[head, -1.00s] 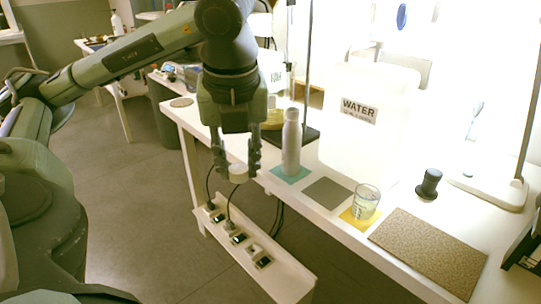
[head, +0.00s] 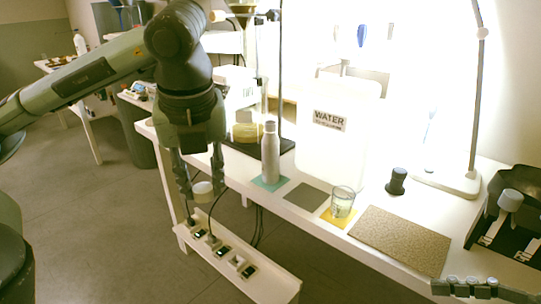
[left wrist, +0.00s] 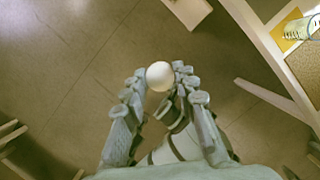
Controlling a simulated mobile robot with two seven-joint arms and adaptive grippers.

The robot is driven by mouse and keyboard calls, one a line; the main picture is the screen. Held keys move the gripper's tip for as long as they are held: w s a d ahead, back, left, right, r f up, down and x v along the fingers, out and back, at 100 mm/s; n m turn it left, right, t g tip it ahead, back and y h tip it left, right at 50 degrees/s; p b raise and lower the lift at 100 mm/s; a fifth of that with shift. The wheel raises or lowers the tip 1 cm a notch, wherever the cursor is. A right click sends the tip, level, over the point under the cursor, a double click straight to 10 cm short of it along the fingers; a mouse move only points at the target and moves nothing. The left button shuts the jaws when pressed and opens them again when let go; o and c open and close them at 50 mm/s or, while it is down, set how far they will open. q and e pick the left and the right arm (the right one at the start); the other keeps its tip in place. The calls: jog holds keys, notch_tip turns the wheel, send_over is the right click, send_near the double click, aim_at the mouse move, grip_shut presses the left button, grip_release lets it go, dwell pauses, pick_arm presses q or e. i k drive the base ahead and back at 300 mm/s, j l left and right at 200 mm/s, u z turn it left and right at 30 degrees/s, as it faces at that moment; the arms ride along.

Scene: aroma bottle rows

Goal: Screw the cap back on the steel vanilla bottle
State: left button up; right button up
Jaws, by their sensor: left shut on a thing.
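The pale steel bottle (head: 270,158) stands upright on a teal mat (head: 257,183) near the table's left front edge. Its narrow neck has a greyish top. My left gripper (head: 202,188) is shut on a small white round cap (head: 203,190), held in the air left of the bottle, beyond the table edge. In the left wrist view the cap (left wrist: 160,76) sits between the fingertips of my left gripper (left wrist: 160,80). My right gripper (head: 485,289) shows only in part at the bottom right corner; its opening is unclear.
A grey mat (head: 305,197), a glass beaker (head: 342,201), a brown mat (head: 400,238) and a dark stopper (head: 396,181) lie to the right. A power-strip shelf (head: 262,278) is below the table edge.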

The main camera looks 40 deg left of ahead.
aim_at(270, 143)
jog(key=j+z, duration=0.15)
jog(key=j, duration=1.9)
jog(key=i, duration=0.55)
jog(key=j, duration=0.1)
